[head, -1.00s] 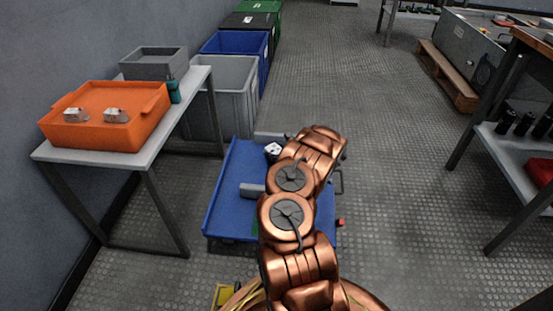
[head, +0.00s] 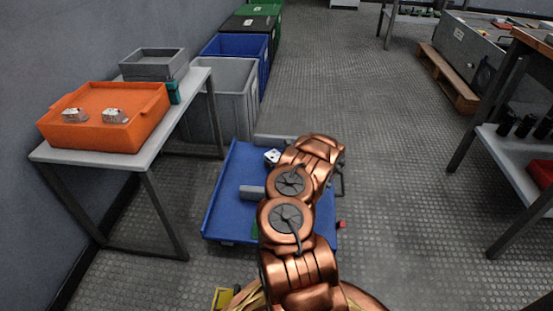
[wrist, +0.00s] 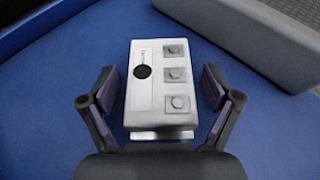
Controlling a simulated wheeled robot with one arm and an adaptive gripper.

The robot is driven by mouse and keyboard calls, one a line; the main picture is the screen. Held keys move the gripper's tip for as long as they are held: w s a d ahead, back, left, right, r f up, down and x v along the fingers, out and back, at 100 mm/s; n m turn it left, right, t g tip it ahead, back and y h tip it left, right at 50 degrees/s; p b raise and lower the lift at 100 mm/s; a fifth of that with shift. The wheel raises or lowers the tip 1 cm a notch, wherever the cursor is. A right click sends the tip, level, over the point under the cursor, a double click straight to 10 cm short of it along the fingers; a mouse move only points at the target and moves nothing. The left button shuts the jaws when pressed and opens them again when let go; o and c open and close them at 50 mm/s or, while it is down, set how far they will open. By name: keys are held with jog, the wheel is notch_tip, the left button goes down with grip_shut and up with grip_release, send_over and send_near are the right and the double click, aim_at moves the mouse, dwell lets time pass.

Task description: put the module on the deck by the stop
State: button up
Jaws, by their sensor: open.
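The module is a pale grey-white box with three square terminals and a black round spot. It lies on the blue deck (head: 222,208) in the wrist view (wrist: 160,80) and shows small in the head view (head: 271,157), partly behind my arm. My gripper (wrist: 165,95) is open, with one finger on each side of the module's near part and visible gaps between. A grey bar, seemingly the stop (wrist: 245,38), lies to the module's upper right in the wrist view, apart from it. The head view hides my gripper behind the arm.
The deck belongs to a low blue cart with another grey bar (head: 252,192) nearer me. A table at the left carries an orange tray (head: 105,133) and a grey bin (head: 153,64). A grey crate (head: 222,97) stands behind the cart.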

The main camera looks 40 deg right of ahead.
jog(key=shift+s+r, duration=0.1)
jog(key=shift+r, duration=0.1)
jog(key=p+v, duration=0.5)
jog(key=v, duration=0.5)
jog(key=shift+s+r, duration=0.15)
jog(key=shift+r, duration=0.05)
jog(key=shift+s+a+r, duration=0.1)
jog(key=shift+s+r, duration=0.05)
jog(key=shift+s, duration=0.55)
